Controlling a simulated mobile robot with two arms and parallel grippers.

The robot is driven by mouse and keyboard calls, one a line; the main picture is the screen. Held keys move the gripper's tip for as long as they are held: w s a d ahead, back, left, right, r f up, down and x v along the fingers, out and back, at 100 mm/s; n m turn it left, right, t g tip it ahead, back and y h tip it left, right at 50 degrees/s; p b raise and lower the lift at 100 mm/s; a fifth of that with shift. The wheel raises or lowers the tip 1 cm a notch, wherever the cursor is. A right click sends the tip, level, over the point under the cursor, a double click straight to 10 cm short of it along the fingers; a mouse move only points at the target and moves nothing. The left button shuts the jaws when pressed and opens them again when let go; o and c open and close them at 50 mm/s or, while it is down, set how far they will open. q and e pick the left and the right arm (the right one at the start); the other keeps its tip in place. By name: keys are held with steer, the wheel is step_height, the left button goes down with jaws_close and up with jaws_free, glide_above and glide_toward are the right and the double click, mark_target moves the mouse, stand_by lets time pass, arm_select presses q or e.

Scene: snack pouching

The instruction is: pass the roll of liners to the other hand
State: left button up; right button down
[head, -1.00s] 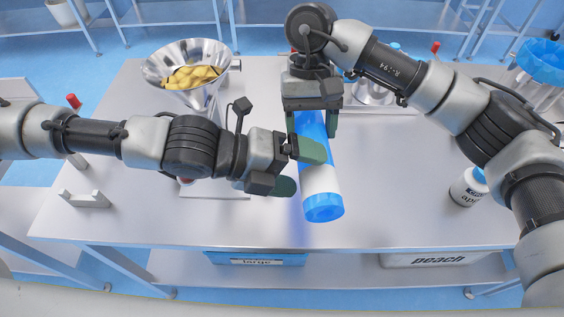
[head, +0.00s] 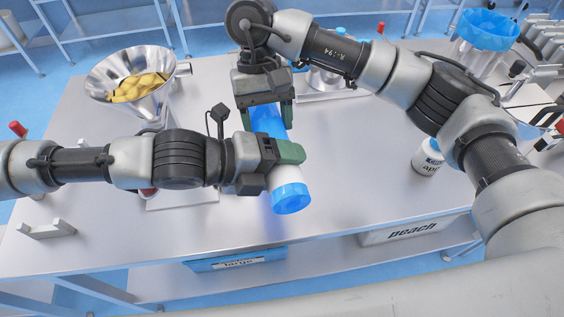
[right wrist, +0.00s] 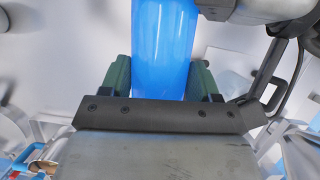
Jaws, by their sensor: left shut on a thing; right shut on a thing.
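The roll of liners (head: 288,192) is a blue cylinder with a white band and a blue end. It is held above the table between my two grippers. My right gripper (head: 269,108) is shut on its far, blue part. In the right wrist view the roll (right wrist: 163,50) sits between the green fingers of that gripper (right wrist: 160,82). My left gripper (head: 285,165) comes in from the left and is shut on the roll near its white band. Its fingers hide part of the roll's middle.
A metal funnel (head: 133,83) with yellow chips stands at the back left. A white bottle (head: 427,157) stands on the table (head: 350,200) at the right. A blue bin (head: 236,259) and a white "peach" bin (head: 412,231) are on the lower shelf. The table's front middle is clear.

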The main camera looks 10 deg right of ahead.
arm_select(q)
steer(key=shift+c, duration=1.1)
arm_select(e)
steer(key=shift+r, duration=0.1)
arm_select(q)
steer(key=shift+c, duration=0.5)
arm_select(e)
steer(key=shift+c, duration=0.8)
jaws_free()
